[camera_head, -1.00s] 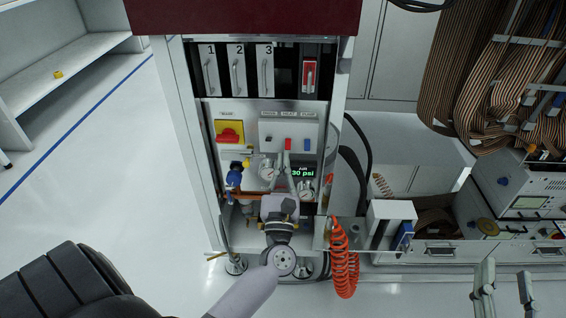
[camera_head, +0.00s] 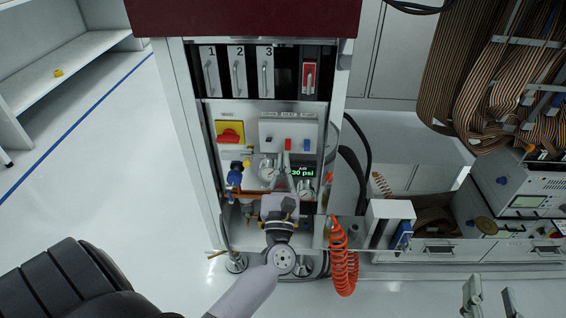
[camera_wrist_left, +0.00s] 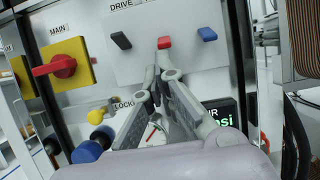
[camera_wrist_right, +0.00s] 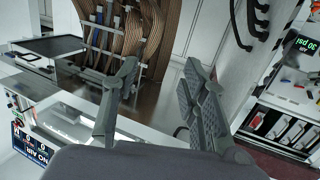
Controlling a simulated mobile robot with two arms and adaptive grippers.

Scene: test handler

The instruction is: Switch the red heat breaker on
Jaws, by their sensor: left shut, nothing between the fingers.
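The red heat breaker (camera_head: 287,144) is the middle switch on the light panel, between a dark switch (camera_head: 270,140) and a blue one (camera_head: 306,144). In the left wrist view the red breaker (camera_wrist_left: 164,42) stands just above my fingertips. Whether it is on or off I cannot tell. My left gripper (camera_head: 287,157) is shut and empty, its tips pointing up just below the breaker; contact is unclear. It also shows in the left wrist view (camera_wrist_left: 159,72). My right gripper (camera_head: 489,290) is open and empty, far off at the lower right.
A red rotary main switch (camera_head: 230,134) on yellow is left of the panel. Gauges, a blue knob (camera_head: 234,177) and a green psi display (camera_head: 303,173) sit below. A coiled orange hose (camera_head: 343,265) hangs right of my left gripper.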

